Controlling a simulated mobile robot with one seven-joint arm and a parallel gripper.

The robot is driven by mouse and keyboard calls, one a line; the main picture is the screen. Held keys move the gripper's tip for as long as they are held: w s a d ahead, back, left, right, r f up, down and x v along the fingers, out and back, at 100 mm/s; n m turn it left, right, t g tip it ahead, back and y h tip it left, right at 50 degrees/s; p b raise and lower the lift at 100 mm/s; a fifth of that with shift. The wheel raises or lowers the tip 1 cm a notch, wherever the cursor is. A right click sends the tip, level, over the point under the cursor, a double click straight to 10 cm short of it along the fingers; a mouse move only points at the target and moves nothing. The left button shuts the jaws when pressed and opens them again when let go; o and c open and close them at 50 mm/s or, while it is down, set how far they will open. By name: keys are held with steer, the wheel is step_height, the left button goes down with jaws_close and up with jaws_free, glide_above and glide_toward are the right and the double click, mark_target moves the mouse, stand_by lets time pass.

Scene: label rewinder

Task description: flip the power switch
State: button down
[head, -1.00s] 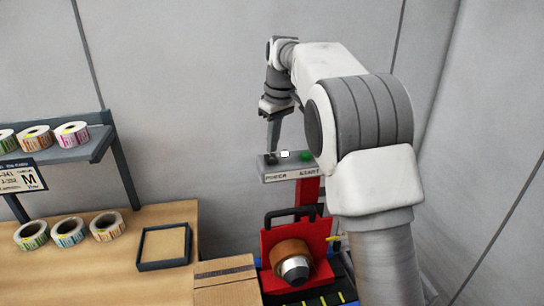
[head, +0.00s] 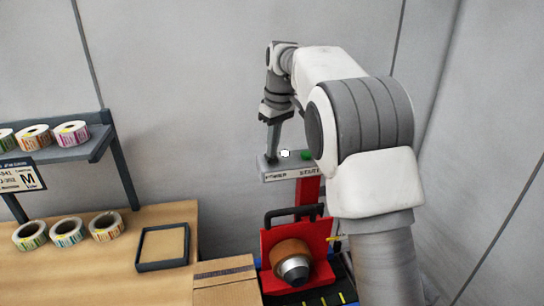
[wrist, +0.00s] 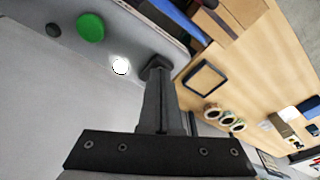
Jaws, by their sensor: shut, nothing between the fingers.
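The grey control box (head: 292,174) stands on a red post and carries the labels POWER and START. On its top are a lit white lamp (head: 285,154) and a green button (head: 306,155). In the wrist view the lamp (wrist: 120,66) and green button (wrist: 90,27) lie to the left of my fingertips. My gripper (head: 271,159) is shut and empty, with its tips down at the POWER end of the box. It also shows in the wrist view (wrist: 158,64). The power switch is not clearly visible; the fingertips cover that spot. I cannot tell whether they touch it.
Below the box is a red machine (head: 321,240) with a brown roll on a metal hub. A wooden table (head: 100,270) with label rolls and a dark square tray (head: 163,247) is at left. A cardboard box (head: 225,285) stands beside the machine. Walls are close behind and right.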

steer(key=shift+f, duration=0.35)
step_height(320, 180, up, 5)
steer(key=p, duration=0.5)
steer(key=shift+r, duration=0.15)
steer(key=shift+r+p, duration=0.35)
steer(key=shift+r, duration=0.55)
